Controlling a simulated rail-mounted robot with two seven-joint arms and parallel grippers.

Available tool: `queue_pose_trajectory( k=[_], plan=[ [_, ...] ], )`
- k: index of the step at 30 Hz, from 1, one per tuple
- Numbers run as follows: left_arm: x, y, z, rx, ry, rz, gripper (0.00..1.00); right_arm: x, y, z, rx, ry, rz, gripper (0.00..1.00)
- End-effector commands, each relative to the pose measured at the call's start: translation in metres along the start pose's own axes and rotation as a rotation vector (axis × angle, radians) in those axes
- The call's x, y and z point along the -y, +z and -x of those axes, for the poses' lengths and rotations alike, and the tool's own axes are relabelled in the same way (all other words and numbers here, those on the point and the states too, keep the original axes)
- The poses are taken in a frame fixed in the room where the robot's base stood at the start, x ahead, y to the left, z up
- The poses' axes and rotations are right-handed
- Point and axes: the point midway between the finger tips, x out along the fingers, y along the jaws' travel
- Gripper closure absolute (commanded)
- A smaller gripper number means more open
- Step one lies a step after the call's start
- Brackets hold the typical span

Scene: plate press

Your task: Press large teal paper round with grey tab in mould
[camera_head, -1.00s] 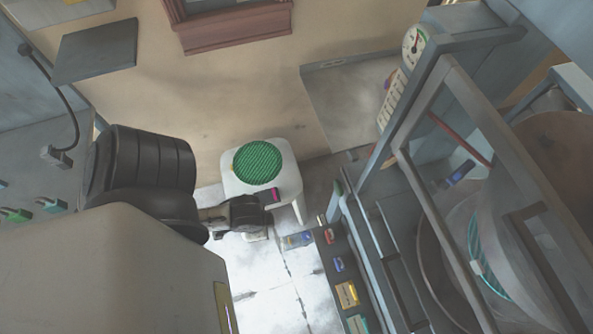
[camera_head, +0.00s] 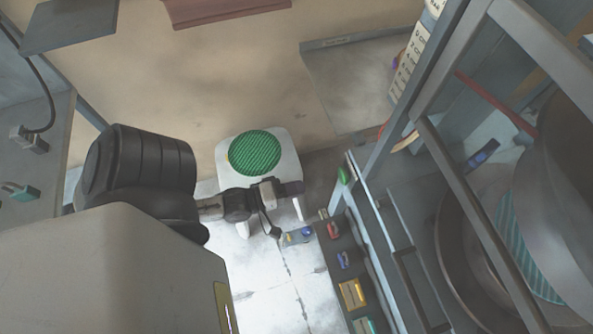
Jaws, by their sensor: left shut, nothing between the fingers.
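A large teal striped paper round (camera_head: 525,245) lies inside the press at the right, partly hidden by the frame bars and by a big rounded metal part. Its grey tab cannot be made out. The metal mould (camera_head: 462,245) shows as a round dark dish around and below it. My left gripper (camera_head: 291,189) is shut and empty. It appears over the front edge of a white stool, well left of the press and apart from the paper. My right gripper is not in view.
A green striped round (camera_head: 255,153) lies on the white stool (camera_head: 230,178). A dark panel (camera_head: 326,246) with several coloured controls runs along the press's left side. The grey press frame (camera_head: 450,165) blocks part of the view.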

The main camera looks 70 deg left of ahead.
Motion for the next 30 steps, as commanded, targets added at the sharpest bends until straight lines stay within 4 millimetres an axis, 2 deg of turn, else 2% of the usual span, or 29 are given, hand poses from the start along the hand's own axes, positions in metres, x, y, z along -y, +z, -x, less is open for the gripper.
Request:
queue_pose_trajectory(
  k=[5, 18, 30],
  plan=[
    [-0.001, 0.000, -0.004, -0.002, 0.012, 0.090, 1.00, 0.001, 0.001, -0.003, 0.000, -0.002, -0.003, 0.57],
    [0.000, 0.000, -0.057, 0.000, 0.010, 0.100, 1.00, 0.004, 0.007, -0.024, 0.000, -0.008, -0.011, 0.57],
    [-0.002, 0.000, -0.065, 0.000, 0.007, 0.100, 1.00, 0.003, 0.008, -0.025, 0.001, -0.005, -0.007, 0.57]
  ],
)
